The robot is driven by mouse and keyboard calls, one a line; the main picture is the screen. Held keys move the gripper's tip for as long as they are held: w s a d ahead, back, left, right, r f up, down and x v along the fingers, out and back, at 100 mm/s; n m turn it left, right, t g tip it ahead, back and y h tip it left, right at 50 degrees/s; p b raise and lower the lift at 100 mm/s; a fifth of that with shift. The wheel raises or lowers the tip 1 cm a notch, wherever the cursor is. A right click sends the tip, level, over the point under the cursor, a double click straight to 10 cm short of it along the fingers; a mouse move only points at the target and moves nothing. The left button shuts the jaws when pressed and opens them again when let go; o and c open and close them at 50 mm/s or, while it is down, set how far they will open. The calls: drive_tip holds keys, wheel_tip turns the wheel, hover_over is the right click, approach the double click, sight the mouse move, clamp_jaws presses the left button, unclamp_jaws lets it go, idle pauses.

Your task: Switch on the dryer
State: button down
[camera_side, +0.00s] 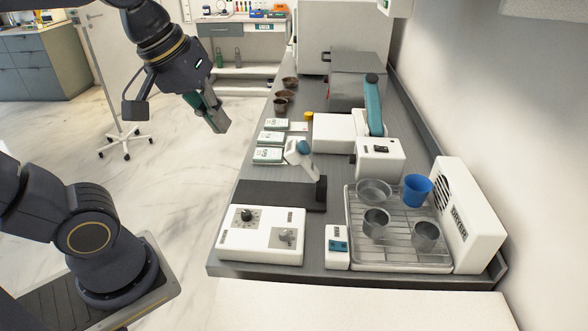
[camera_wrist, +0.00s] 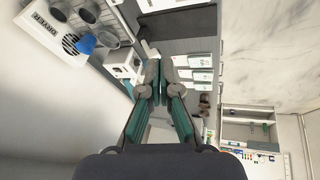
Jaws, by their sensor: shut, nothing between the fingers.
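The dryer (camera_side: 481,216) is a white upright panel with round vent slots and the word DRYER, at the right end of the bench in the side view. It also shows at the upper left of the wrist view (camera_wrist: 54,33). In front of it, a wire rack (camera_side: 400,266) holds a blue cup (camera_side: 417,189), a clear dish (camera_side: 374,191) and two metal cups. A small white box with a blue switch (camera_side: 338,246) stands just left of the rack. My gripper (camera_side: 219,125) is shut and empty, above the floor left of the bench, far from the switch.
A white two-knob panel (camera_side: 262,236) lies left of the switch box. Behind it are a dark slab (camera_side: 270,194), a white device with a blue-topped lever (camera_side: 300,155), boxes (camera_side: 268,155) and a teal-armed machine (camera_side: 373,105). A wall bounds the bench on the right.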

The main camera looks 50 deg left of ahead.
drive_tip(key=w+d+r+n+g, duration=0.1)
drive_tip(key=w+d+n+g, duration=0.15)
drive_tip(key=w, duration=0.25)
drive_tip(key=g+y, duration=0.1)
drive_tip(key=g, duration=0.3)
hover_over(332, 244)
drive_tip(key=w+d, duration=0.1)
wheel_tip(332, 244, down, 11)
drive_tip(key=shift+w+d+n+t, duration=0.15)
drive_tip(key=shift+d+n+t, duration=0.05)
drive_tip(key=shift+n+t, duration=0.05)
drive_tip(key=f, duration=0.9)
drive_tip(key=s+a+f, duration=0.1)
drive_tip(key=f, duration=0.4)
drive_tip(key=shift+s+a, duration=0.1)
